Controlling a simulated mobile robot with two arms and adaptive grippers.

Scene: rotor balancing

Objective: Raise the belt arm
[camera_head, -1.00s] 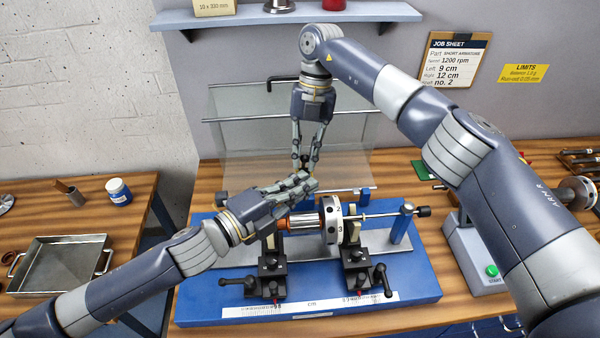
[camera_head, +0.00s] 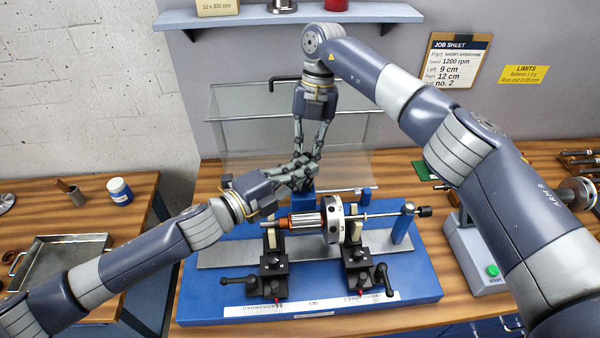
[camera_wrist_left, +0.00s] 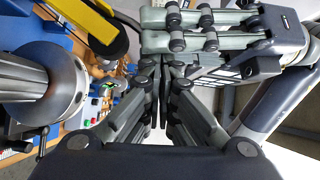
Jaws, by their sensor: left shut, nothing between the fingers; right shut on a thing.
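My right gripper (camera_head: 310,158) reaches down from above, behind the rotor, and is shut on what appears to be the belt arm. The fingers of both hands hide most of that arm; a blue block (camera_head: 303,198) shows just below them. My left gripper (camera_head: 304,172) is shut and empty, right beside the right fingertips. In the left wrist view its closed fingers (camera_wrist_left: 160,95) lie close to the right gripper's fingers (camera_wrist_left: 195,30). A yellow bar with a dark round end (camera_wrist_left: 88,28) shows there too; I cannot tell whether it is part of the belt arm.
The rotor (camera_head: 331,219) with its numbered disc lies on two supports over the blue base (camera_head: 420,285). A clear guard (camera_head: 235,140) stands behind. The start box (camera_head: 475,255) is at the right. A metal tray (camera_head: 60,262) lies on the left table.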

